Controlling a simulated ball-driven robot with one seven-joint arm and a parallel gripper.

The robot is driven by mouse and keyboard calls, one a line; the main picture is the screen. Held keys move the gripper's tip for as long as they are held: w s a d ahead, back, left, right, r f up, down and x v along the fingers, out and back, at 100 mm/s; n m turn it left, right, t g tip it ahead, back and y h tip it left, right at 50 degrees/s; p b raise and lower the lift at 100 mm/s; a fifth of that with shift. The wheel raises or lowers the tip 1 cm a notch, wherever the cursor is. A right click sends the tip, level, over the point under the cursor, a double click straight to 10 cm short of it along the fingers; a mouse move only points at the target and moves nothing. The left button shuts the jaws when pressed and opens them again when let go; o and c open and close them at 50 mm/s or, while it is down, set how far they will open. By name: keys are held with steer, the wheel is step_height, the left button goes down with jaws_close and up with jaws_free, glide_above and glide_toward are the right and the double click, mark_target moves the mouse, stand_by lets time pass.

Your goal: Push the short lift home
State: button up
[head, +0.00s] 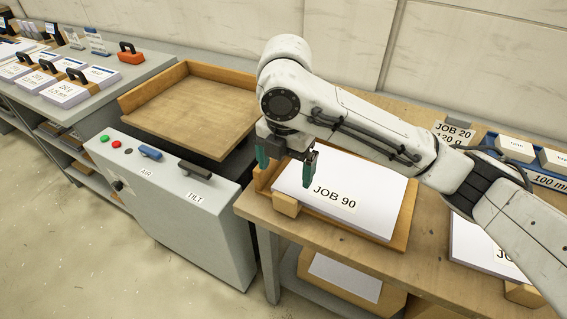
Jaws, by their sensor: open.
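A white paper stack marked JOB 90 (355,195) lies in a low wooden tray (400,240) on the wooden bench. A small wooden block (286,204) sits at the stack's front left corner. My gripper (286,165) is open and empty, its two green-tipped fingers pointing down over the left end of this tray. The right finger overlaps the stack's left part in the picture; I cannot tell whether it touches. My arm hides the stack's back edge. No label tells me which stack is the short lift.
An empty wooden-walled tray (190,110) stands left, behind a grey console (170,205) with AIR and TILT levers. Another paper stack (480,245) lies right, partly behind my arm. A JOB 20 card (453,133) and blue rack (540,172) stand at the back right.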

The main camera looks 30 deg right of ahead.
mark_target(285, 195)
step_height(285, 195, down, 11)
steer(key=shift+r, duration=0.1)
stand_by(0.5)
steer(key=shift+c, duration=0.3)
steer(key=c, duration=1.6)
